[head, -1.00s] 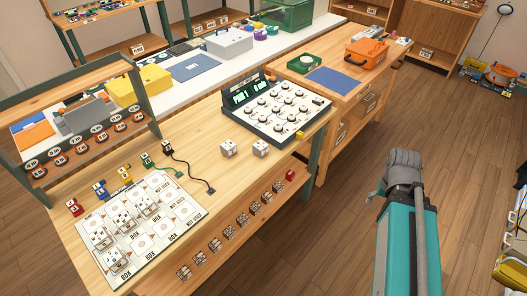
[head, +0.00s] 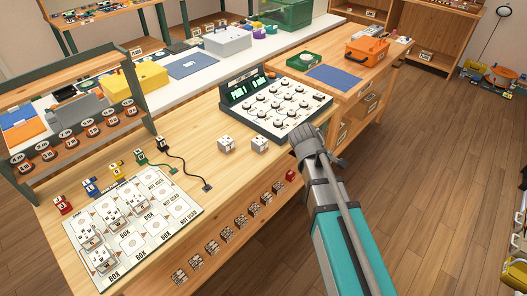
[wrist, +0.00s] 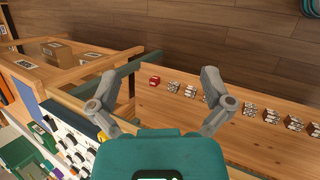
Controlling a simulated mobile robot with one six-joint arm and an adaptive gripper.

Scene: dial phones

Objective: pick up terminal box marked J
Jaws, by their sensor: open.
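Two white terminal boxes stand loose on the bench, a left one (head: 227,144) and a right one (head: 259,145). Several similar boxes (head: 112,218) stand on the printed board (head: 160,226). More boxes (head: 240,221) line the lower front shelf; some also show in the wrist view (wrist: 270,116). I cannot make out which box bears the J. My gripper (head: 304,140) is right of the loose boxes by the bench's front edge, apart from them. In the wrist view its fingers (wrist: 160,82) are spread wide with nothing held between them.
The dial panel (head: 285,103) stands behind the loose boxes. Coloured connectors (head: 89,186) and black and green cables lie behind the board. A red block (head: 291,175) ends the lower shelf row. The bench between the board and the loose boxes is mostly clear.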

